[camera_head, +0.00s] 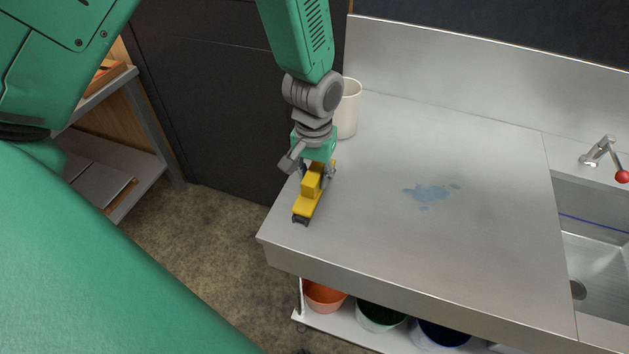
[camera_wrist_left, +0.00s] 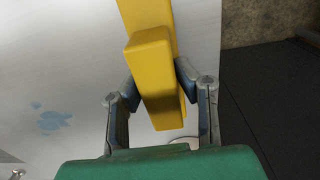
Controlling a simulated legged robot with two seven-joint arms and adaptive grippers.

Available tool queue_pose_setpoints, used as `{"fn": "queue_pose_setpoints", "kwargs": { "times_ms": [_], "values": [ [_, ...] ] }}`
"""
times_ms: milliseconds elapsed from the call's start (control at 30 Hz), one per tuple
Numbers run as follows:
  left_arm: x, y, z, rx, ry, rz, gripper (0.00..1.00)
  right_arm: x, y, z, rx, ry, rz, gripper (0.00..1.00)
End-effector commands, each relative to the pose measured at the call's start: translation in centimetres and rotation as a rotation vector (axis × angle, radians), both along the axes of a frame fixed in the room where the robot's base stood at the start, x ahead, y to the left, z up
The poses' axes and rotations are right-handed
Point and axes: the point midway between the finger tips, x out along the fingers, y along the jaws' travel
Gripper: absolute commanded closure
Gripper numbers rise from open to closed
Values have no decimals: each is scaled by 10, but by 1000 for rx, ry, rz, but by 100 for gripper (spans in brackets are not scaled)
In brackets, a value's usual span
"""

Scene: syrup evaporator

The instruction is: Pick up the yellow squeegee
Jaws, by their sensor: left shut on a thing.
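The yellow squeegee (camera_head: 309,192) is at the left end of the steel counter in the head view, its dark end toward the front edge. In the left wrist view the yellow squeegee (camera_wrist_left: 152,65) runs up from between the fingers. My left gripper (camera_head: 318,172) comes down over its rear part and is shut on it. In the left wrist view my left gripper (camera_wrist_left: 158,88) has a finger on each side of the yellow body. I cannot tell whether the squeegee touches the counter. My right gripper is not in view.
The steel counter (camera_head: 470,235) is mostly clear, with a blue puddle (camera_head: 430,193) in the middle. A white cup-like container (camera_head: 348,108) stands behind my left gripper. A sink (camera_head: 597,265) with a tap (camera_head: 598,151) is at the right. Buckets sit on a shelf below.

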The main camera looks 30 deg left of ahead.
Motion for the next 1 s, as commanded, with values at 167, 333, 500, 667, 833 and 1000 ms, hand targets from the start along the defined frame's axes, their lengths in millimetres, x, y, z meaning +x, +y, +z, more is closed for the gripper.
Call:
{"fn": "queue_pose_setpoints", "kwargs": {
  "times_ms": [167, 333, 500, 667, 833, 1000],
  "values": [
    [-2, 1, -2, 12, 6, 3, 100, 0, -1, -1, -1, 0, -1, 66],
    [-1, 1, 4, 9, 3, 2, 100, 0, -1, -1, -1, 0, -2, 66],
    [-1, 1, 35, 8, -2, 3, 100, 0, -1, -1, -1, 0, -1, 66],
    [-1, 2, 68, 7, -2, 3, 100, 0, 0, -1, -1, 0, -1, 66],
    [-1, 1, 92, 8, 0, 2, 100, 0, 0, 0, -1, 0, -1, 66],
    [-1, 1, 100, 8, 2, 2, 100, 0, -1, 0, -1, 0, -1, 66]
  ]
}}
